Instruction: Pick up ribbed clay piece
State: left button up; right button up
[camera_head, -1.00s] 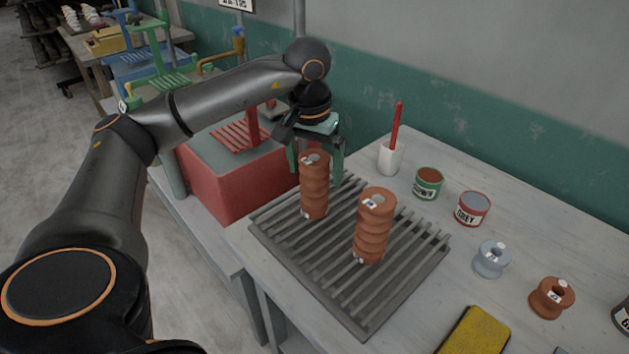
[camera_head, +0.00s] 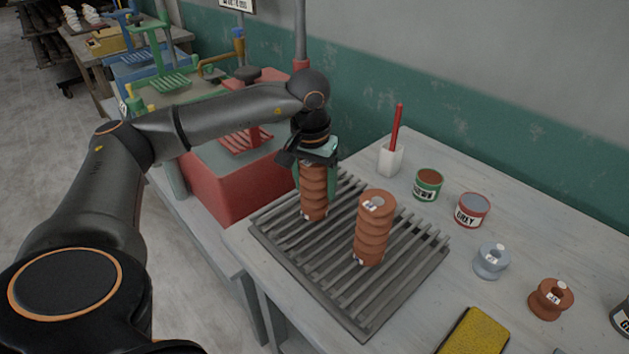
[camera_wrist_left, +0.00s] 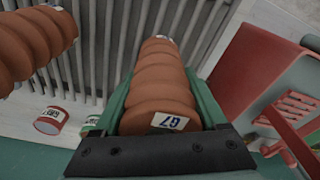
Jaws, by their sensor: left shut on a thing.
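A ribbed orange-brown clay piece (camera_head: 314,192) stands upright on the slatted grey rack (camera_head: 345,315), near its back left part. My left gripper (camera_head: 316,178) has come down around its upper part and is shut on it. In the left wrist view the piece (camera_wrist_left: 160,85) lies between the green fingers, with a white label on its near end. A second ribbed clay piece (camera_head: 374,232) stands upright on the rack to the right, apart from the gripper; it also shows at the left in the left wrist view (camera_wrist_left: 35,45). My right gripper is not in view.
A white cup (camera_head: 391,160) with a red stick, a green can (camera_head: 428,184) and a red can (camera_head: 471,210) stand behind and right of the rack. Grey (camera_head: 491,261) and brown (camera_head: 550,298) spools and a yellow sponge (camera_head: 474,333) are at the right. A red machine (camera_head: 225,190) stands left.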

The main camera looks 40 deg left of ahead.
pick_arm(q)
grip_shut()
jog(key=shift+r, duration=0.25)
dwell(0.3)
